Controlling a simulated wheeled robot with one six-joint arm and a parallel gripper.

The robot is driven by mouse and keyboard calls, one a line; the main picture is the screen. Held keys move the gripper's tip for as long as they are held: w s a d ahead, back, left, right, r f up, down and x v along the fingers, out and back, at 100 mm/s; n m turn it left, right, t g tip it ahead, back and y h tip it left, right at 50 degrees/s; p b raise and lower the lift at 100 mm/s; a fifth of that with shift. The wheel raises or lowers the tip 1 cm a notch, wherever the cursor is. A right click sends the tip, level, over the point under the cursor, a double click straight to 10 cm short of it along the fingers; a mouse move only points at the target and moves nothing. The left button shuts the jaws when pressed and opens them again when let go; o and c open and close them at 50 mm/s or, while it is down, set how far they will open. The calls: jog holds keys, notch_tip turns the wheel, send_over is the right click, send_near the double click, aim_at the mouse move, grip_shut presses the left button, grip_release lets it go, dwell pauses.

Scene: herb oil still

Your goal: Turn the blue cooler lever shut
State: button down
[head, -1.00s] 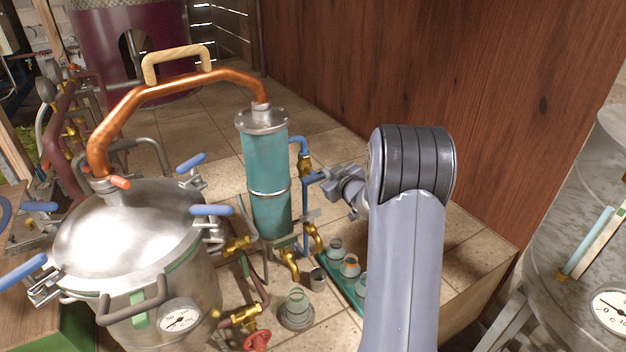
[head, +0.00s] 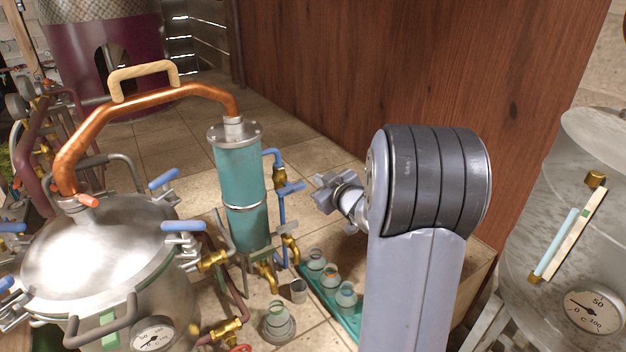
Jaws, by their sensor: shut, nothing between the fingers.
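The blue cooler lever (head: 292,188) sits at a brass valve (head: 280,174) on the thin blue pipe (head: 283,210) beside the teal cooler column (head: 240,185). The lever lies nearly level in the picture, across the upright pipe, pointing right. My gripper (head: 322,191) is just right of the lever's free end, with a small gap in the picture. Its fingers are shut and empty. My arm's thick links hide what is behind them on the right.
The steel still pot (head: 95,250) with blue-handled clamps stands left, joined to the column by a copper pipe (head: 150,98). Glass jars stand on a green tray (head: 349,318) below my gripper. A wooden wall (head: 420,60) rises behind. A steel tank (head: 590,200) stands right.

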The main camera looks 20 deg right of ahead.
aim_at(293, 191)
jog(key=c, duration=2.1)
grip_release()
jog(key=shift+s, duration=0.35)
jog(key=o, duration=0.8)
jog(key=f+m+b, duration=0.1)
jog(key=f+b, duration=0.1)
jog(key=f, duration=0.1)
jog(key=a+f+t+y+b, duration=0.1)
jog(key=f+b, duration=0.1)
jog(key=a+f+m+b, duration=0.1)
jog(key=f+b, duration=0.2)
jog(key=shift+f+m+t+y, duration=0.3)
jog(key=shift+t, duration=0.1)
jog(key=shift+c, duration=0.2)
jog(key=shift+o, duration=1.4)
jog(key=shift+f+m+t+b, duration=0.3)
jog(key=shift+b, duration=0.1)
jog(key=shift+o, duration=0.9)
jog(key=shift+w+a+r, duration=0.1)
jog(key=shift+w+a, duration=0.05)
jog(key=shift+w, duration=0.15)
jog(key=o, duration=0.9)
jog(key=w, duration=0.2)
jog(key=w+p, duration=0.1)
jog(key=w, duration=0.2)
jog(key=w+a+p, duration=0.1)
jog(key=w, duration=0.2)
jog(key=shift+w, duration=0.2)
jog(key=shift+w+a, duration=0.15)
jog(key=shift+w, duration=0.65)
